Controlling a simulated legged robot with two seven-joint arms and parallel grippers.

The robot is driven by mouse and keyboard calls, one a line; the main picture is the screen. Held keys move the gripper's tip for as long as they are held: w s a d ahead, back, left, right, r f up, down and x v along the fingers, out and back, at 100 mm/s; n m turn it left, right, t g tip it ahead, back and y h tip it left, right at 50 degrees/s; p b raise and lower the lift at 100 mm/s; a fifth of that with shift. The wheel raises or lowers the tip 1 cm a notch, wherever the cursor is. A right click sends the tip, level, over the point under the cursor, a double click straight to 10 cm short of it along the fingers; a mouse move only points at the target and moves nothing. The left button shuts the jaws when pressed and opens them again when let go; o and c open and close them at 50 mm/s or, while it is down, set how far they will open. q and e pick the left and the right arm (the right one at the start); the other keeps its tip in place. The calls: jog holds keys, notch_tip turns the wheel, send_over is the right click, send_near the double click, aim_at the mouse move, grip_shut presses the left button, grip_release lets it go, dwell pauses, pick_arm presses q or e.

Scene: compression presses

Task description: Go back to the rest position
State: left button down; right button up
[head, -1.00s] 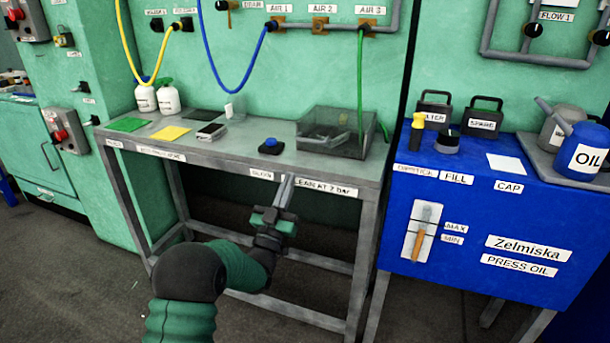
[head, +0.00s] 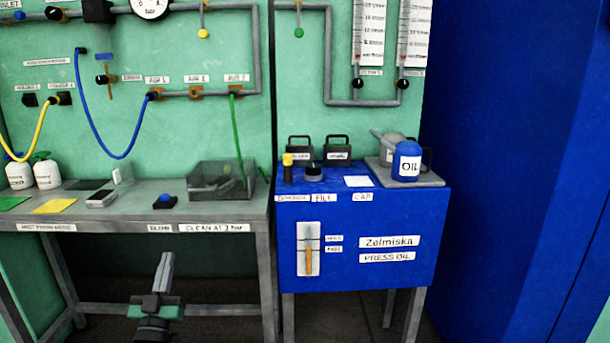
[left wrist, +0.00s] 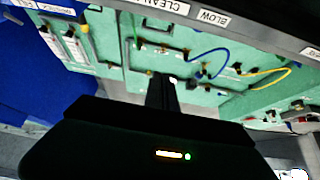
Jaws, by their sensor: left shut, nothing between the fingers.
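My left gripper (head: 164,275) shows at the lower left of the head view, in front of the grey workbench (head: 262,215) and below its top edge. Its fingers are shut and empty, pointing up. In the left wrist view the shut fingers (left wrist: 160,92) stick out past the dark gripper body, under the bench edge with its labels. The gripper looks apart from the bench, though the gap is hard to judge. My right gripper is in neither view.
The bench holds a clear grey bin (head: 222,181), a blue button (head: 165,201) and white bottles (head: 46,173). To its right stands a blue press oil cabinet (head: 365,280) with an oil can (head: 407,163) on top. A tall blue surface (head: 500,170) fills the right side.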

pick_arm(q)
jog(key=s+d+f+g, duration=0.3)
jog(key=d+f+g, duration=0.15)
jog(key=f, duration=0.25)
jog(key=s+d+f+g, duration=0.2)
jog(key=d+f+g, duration=0.1)
jog(key=f+g, duration=0.35)
jog(key=s+d+f+g, duration=0.2)
jog(key=s+f+g, duration=0.2)
jog(key=s, duration=0.5)
jog(key=s+d+f+g+h+p, duration=0.1)
jog(key=s+d+f+g, duration=0.15)
jog(key=s, duration=0.75)
jog(key=s+d+f+g, duration=0.1)
jog(key=s+f+g, duration=0.3)
jog(key=s, duration=0.5)
notch_tip(320, 180, up, 38)
jog(key=p, duration=3.8)
jog(key=shift+s+f+m, duration=0.15)
jog(key=shift+m, duration=0.15)
